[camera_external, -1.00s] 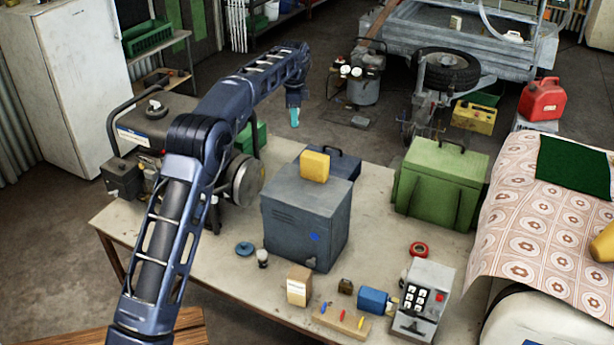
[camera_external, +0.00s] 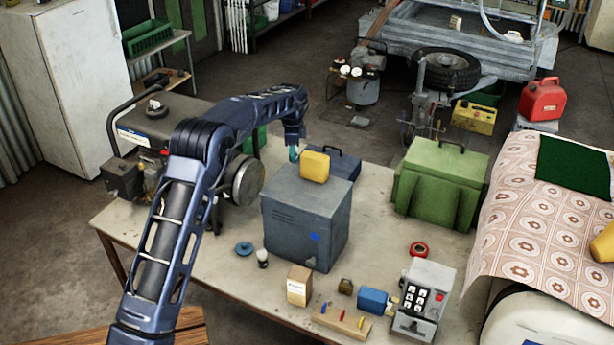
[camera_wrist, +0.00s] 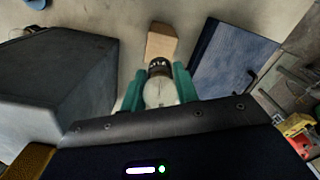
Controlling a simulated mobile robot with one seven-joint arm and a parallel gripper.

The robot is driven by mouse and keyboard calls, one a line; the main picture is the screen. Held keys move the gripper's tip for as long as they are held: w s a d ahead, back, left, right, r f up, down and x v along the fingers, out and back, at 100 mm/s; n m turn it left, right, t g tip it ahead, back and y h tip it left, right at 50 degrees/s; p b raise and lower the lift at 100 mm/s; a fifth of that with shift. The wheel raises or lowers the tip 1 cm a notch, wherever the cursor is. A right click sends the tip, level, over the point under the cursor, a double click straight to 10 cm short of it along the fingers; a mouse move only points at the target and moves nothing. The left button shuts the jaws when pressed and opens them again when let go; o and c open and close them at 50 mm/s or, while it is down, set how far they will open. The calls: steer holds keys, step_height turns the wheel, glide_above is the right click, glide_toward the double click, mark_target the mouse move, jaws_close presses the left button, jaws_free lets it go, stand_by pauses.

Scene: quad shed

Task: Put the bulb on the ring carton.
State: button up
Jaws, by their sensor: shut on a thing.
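My gripper (camera_external: 294,153) hangs just behind the grey cabinet (camera_external: 305,222). In the wrist view my gripper's teal fingers (camera_wrist: 159,90) are shut on the bulb (camera_wrist: 160,92), a pale round body with a dark screw base pointing up the picture. A tan carton (camera_wrist: 162,42) lies just beyond the bulb's base, on the tabletop between the cabinet and a blue box. I cannot tell any gap between bulb and carton. The cabinet hides this carton in the external view. Another small tan carton with a white label (camera_external: 299,285) stands at the table's front; its print is unreadable.
The grey cabinet (camera_wrist: 60,80) is close on the left in the wrist view, with a yellow block (camera_external: 315,166) on top. The blue box (camera_wrist: 232,60) is close on the right. A generator (camera_external: 165,145) stands left of my gripper; a green case (camera_external: 440,185) stands right.

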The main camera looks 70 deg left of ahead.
steer(key=shift+f, duration=2.8)
steer(key=o, duration=1)
steer(key=shift+f, duration=0.15)
step_height(320, 180, up, 12)
steer(key=shift+r, duration=0.2)
